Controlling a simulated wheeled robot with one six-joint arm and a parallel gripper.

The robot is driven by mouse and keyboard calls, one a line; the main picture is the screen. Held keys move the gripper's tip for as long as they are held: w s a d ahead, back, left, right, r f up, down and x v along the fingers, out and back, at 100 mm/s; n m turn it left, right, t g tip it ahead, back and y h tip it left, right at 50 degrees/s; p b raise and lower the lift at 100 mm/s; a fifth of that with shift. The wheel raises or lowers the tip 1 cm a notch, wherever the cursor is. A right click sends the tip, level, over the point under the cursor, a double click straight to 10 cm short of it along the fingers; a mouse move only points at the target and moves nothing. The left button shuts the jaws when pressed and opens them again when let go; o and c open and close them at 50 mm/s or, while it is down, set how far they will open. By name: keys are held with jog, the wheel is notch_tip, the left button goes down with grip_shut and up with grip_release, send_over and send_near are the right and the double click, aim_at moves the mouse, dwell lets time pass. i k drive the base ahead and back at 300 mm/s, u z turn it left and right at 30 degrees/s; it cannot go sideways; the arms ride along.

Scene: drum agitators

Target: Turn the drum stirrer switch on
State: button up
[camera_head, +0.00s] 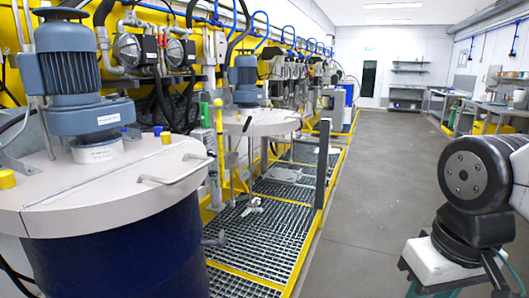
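A drum stirrer stands at the near left: a blue-grey motor (70,68) sits upright on the pale round lid (115,190) of a dark blue drum (120,262). A second stirrer motor (246,76) stands over another pale lid (262,122) farther back. I cannot make out which part is the stirrer switch; small grey boxes (213,46) hang on the yellow wall behind the drums. A black and white joint of my arm (476,174) shows at the right. My gripper is not in view.
A raised metal grating (262,235) with yellow edges lies right of the near drum. A dark upright post (322,162) stands at its edge. The grey floor aisle (375,170) is clear. Workbenches (490,112) line the right wall.

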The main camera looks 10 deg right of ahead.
aim_at(210, 153)
jog(key=z, duration=0.65)
jog(key=i, duration=1.05)
jog(key=u, duration=0.9)
